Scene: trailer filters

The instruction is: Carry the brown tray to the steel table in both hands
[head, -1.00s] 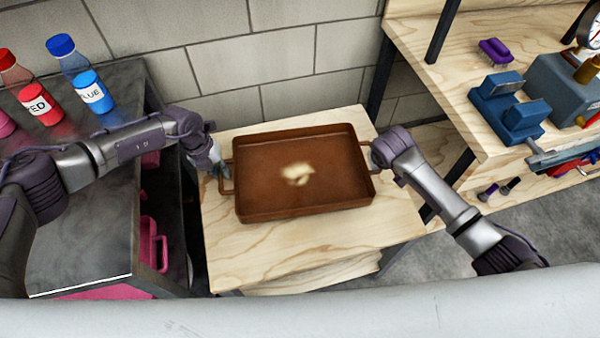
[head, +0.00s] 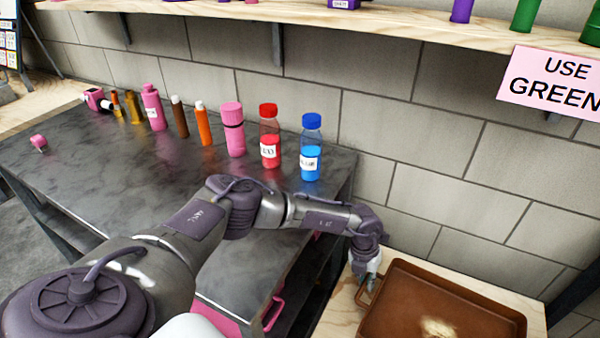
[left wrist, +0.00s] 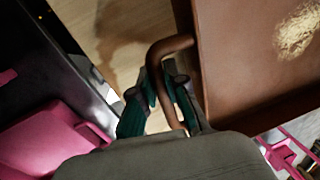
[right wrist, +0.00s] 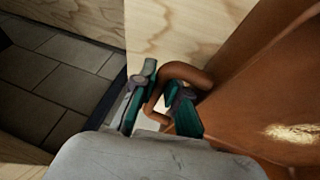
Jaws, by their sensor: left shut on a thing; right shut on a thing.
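The brown tray (head: 400,308) is at the lower right of the head view, over a light wooden table, with a pale patch inside it. My left gripper (head: 366,283) is at its left handle. In the left wrist view, its fingers (left wrist: 160,100) are shut on the looped handle (left wrist: 168,47). In the right wrist view, my right gripper (right wrist: 160,100) is shut on the other handle (right wrist: 188,70). The right arm is outside the head view. I cannot tell whether the tray touches the wood. The dark steel table (head: 90,180) stands at the left.
Several bottles stand along the steel table's back, including a red one (head: 269,140) and a blue one (head: 311,150) near its right end. A small pink object (head: 39,143) lies at its left. The table's middle is clear. A block wall and shelf (head: 380,20) are behind.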

